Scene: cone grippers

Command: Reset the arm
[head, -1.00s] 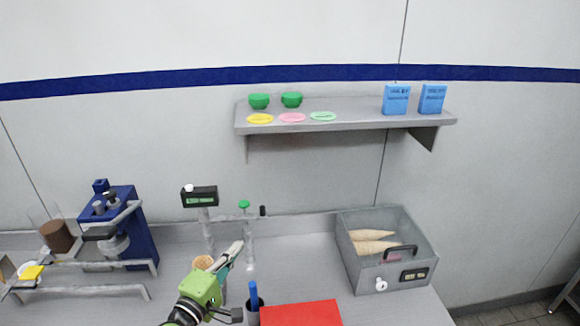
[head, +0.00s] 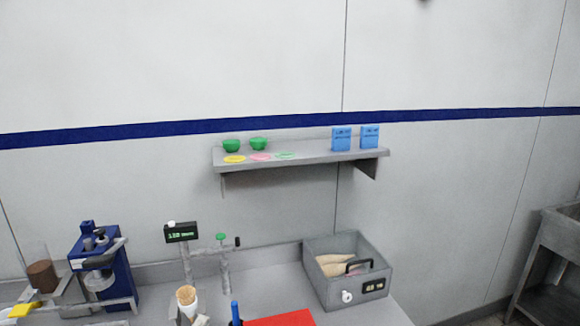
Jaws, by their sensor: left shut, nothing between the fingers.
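Only a small grey tip of my left gripper (head: 201,320) shows at the bottom edge of the head view, just right of an ice cream cone (head: 186,296) that stands upright in a stand. The gripper is shut and empty; the rest of it is below the picture. My right gripper is out of view.
The counter holds a blue machine (head: 100,268) at left, a display on a post (head: 182,232), a grey box with cones (head: 345,272) at right and a red sheet (head: 282,319) in front. A wall shelf (head: 300,160) carries green bowls and blue boxes. Counter right of the red sheet is bare.

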